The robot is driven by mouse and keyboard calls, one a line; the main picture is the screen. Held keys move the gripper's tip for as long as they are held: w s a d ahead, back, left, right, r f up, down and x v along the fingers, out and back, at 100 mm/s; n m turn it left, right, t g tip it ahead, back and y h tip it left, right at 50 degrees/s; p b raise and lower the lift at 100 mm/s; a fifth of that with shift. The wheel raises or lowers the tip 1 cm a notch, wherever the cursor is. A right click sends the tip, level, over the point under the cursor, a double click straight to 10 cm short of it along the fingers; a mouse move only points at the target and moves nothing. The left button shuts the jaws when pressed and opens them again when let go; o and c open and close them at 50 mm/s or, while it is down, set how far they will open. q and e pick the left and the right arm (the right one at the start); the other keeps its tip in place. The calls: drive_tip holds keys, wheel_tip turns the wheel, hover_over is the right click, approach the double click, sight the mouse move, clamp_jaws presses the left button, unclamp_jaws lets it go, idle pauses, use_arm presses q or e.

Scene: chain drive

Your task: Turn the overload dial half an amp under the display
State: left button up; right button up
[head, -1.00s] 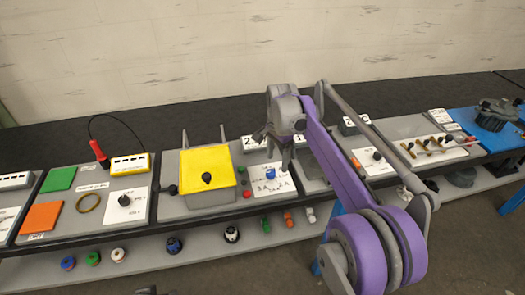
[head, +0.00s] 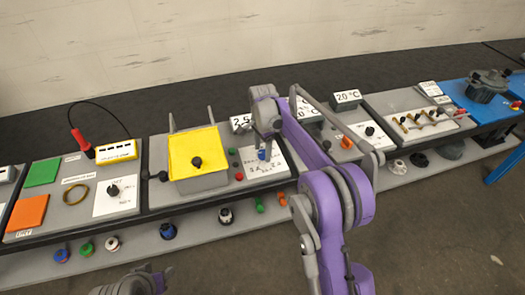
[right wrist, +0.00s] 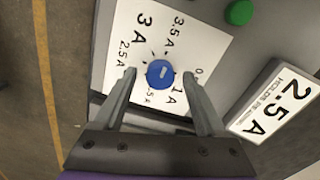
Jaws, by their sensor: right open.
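The blue overload dial (right wrist: 160,73) sits on a white card (right wrist: 185,40) marked with amp values, including 3.5 A, 3 A, 2.5 A and 1 A. Its pale pointer mark is too small to read surely. The display (right wrist: 275,100) reads 2.5 A; it also shows in the head view (head: 241,122). My right gripper (right wrist: 159,76) is open, with one fingertip on each side of the dial and gaps visible. In the head view, my right gripper (head: 263,150) is over the card and partly covers the dial. Part of my left arm shows at the bottom left; its jaws cannot be made out.
A green button (right wrist: 239,12) is near the card. Left of it stands a yellow-topped box (head: 198,150) with a black knob. Farther left are green and orange pads and another dial. Another display (head: 346,97) reads 20 °C at the right. A lower shelf holds several small parts.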

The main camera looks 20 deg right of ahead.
drive_tip(key=shift+f, duration=0.25)
clamp_jaws()
